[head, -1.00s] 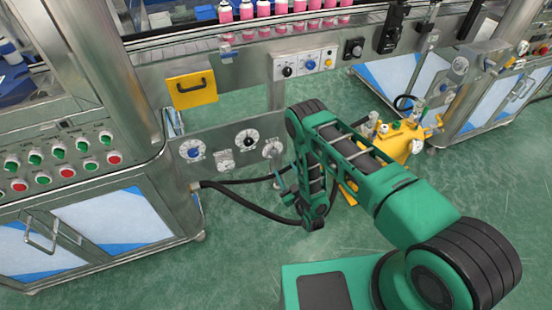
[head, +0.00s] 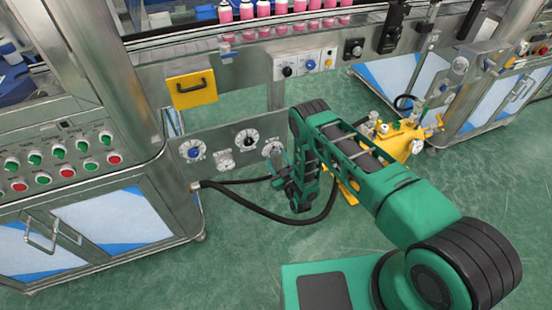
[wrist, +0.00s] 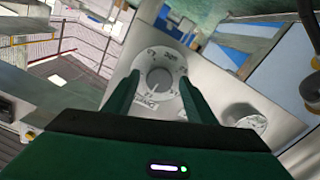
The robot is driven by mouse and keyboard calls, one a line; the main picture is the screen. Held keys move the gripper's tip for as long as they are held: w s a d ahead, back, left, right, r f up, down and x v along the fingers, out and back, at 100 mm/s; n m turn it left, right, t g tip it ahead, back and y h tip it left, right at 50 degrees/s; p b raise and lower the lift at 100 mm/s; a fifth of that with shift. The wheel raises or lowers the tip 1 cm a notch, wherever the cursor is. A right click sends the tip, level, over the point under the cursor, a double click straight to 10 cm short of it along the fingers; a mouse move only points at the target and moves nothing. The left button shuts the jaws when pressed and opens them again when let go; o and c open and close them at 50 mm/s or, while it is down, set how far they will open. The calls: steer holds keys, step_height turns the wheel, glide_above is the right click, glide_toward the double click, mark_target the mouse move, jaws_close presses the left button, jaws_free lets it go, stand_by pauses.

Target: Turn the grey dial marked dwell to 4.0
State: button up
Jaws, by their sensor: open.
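A grey dial (head: 272,149) with a pale numbered plate is the rightmost of the dials on the steel panel in the head view. In the wrist view a round grey dial (wrist: 158,77) on a pale scale plate shows between and beyond my fingers; the lettering and setting are too small to read surely. My gripper (wrist: 160,92) is open, its two green fingers spread on either side of the dial in that picture. Contact cannot be told. In the head view my gripper (head: 278,170) is small and partly hidden by my wrist, just below the dial.
A black hose (head: 240,200) loops below. A yellow machine (head: 402,140) stands at the right. Another pale knob (wrist: 245,118) shows in the wrist view.

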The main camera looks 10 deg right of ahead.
steer(key=shift+w, duration=0.2)
steer(key=c, duration=1.1)
steer(key=shift+o, duration=0.3)
